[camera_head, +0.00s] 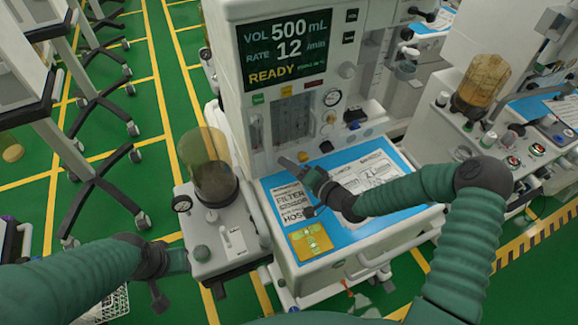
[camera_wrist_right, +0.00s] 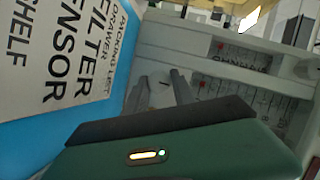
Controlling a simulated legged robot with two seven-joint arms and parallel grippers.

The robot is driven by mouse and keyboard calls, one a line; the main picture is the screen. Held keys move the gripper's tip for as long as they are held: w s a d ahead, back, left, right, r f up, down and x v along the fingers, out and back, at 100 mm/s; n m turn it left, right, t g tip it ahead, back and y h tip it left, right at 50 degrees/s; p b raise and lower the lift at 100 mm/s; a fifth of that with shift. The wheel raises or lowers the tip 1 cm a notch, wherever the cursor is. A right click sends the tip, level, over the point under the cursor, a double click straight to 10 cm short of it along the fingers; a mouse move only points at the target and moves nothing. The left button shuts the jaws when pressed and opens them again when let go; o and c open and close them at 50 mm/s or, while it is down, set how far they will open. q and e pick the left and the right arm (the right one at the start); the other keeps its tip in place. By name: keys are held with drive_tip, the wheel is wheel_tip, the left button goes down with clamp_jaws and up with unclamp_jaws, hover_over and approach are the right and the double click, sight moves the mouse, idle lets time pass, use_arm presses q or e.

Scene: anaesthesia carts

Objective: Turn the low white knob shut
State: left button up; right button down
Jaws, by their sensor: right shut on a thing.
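The low white knob (camera_wrist_right: 160,92) shows in the right wrist view on the pale front panel, between the two grey fingers of my right gripper (camera_wrist_right: 161,82). A small dark mark shows on its face. In the head view my right gripper (camera_head: 288,163) reaches to the foot of the central cart's panel, just above the blue worktop. It is shut on the knob, and its fingers hide part of it. My left gripper (camera_head: 172,262) is at the lower left in the head view, beside the small grey unit; its fingers are not clear.
The central cart has a screen (camera_head: 287,50) reading READY and flow tubes (camera_head: 291,118) above the gripper. Printed sheets and a yellow pad (camera_head: 310,241) lie on the blue worktop (camera_head: 270,188). An amber canister (camera_head: 213,180) stands at left. Another cart stands at right.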

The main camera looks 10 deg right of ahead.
drive_tip(key=shift+d+f, duration=0.1)
drive_tip(key=shift+f, duration=0.15)
drive_tip(key=c, duration=1.3)
unclamp_jaws()
drive_tip(key=shift+c, duration=0.2)
drive_tip(key=shift+r, duration=0.1)
drive_tip(key=v, duration=1.6)
drive_tip(key=shift+d, duration=0.2)
drive_tip(key=shift+s+d, duration=0.1)
drive_tip(key=shift+s, duration=0.25)
